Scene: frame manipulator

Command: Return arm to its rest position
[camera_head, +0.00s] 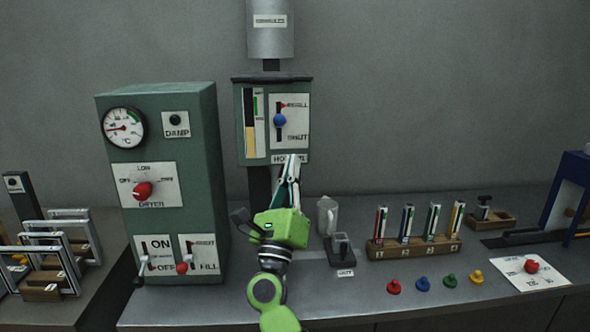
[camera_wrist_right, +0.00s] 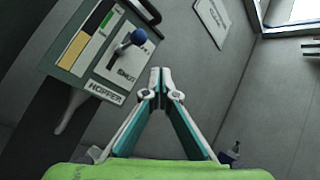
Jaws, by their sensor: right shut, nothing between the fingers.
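My right arm, bright green, comes up from the bottom of the head view. Its gripper (camera_head: 292,160) points upward, just below the hopper box (camera_head: 241,130), and covers part of the post under it. In the wrist view the gripper (camera_wrist_right: 160,72) has its fingertips together with nothing between them. The hopper box (camera_wrist_right: 70,58) is at upper left there, with its blue knob (camera_wrist_right: 138,37) apart from the fingers. In the head view the blue knob (camera_head: 280,120) sits midway on its slot. My left gripper is not in view.
A green dryer cabinet (camera_head: 210,150) with a gauge, red knob and levers stands left of my arm. A clear jug (camera_head: 327,215) and a small dark device (camera_head: 341,248) stand close on the right. Further right are a wooden rack (camera_head: 415,247), coloured pegs and a white card (camera_head: 530,283).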

